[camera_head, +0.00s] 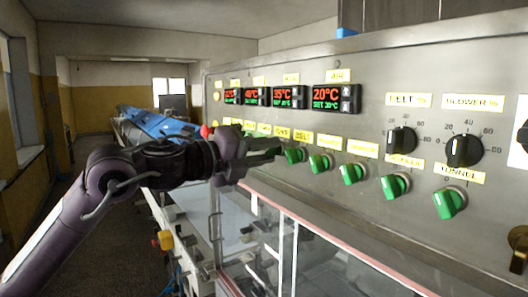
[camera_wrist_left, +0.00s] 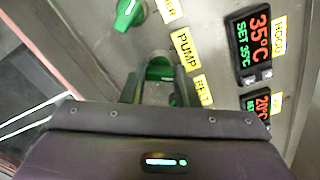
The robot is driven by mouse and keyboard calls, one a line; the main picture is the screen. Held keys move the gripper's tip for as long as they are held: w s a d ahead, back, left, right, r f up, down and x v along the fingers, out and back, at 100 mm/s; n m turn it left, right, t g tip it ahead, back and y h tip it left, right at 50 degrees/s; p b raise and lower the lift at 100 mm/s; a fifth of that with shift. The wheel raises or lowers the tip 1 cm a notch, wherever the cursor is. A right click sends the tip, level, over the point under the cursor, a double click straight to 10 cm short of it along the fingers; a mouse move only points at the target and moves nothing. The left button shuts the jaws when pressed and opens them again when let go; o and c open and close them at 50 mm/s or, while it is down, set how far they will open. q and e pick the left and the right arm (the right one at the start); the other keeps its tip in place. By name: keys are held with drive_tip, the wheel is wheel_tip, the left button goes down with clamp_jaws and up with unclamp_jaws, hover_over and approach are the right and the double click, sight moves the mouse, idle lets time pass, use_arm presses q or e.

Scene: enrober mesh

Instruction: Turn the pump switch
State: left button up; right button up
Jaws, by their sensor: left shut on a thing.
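The pump switch (camera_wrist_left: 158,72) is a green rotary switch on the steel control panel (camera_head: 300,190), beside a yellow PUMP label (camera_wrist_left: 185,50). The label also shows in the head view (camera_head: 282,133), where the gripper hides the switch. My left gripper (camera_head: 268,152) reaches the panel from the left. In the left wrist view, its two fingers (camera_wrist_left: 158,92) are shut on the pump switch, one at each side. The switch's exact angle is partly hidden.
The green belt switch (camera_head: 294,155) sits close on the right, with several more green switches beyond. Red-digit displays (camera_head: 284,96) are above, and black dials (camera_head: 464,151) are at right. A glass-sided enclosure (camera_head: 290,255) stands below. A blue conveyor (camera_head: 150,124) runs behind.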

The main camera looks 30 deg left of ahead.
use_arm(q)
drive_tip(key=shift+n, duration=0.3)
drive_tip(key=n, duration=0.5)
drive_tip(key=shift+n, duration=0.3)
drive_tip(key=n, duration=0.5)
drive_tip(key=shift+n, duration=0.3)
drive_tip(key=o, duration=1)
drive_tip(key=shift+a, duration=0.1)
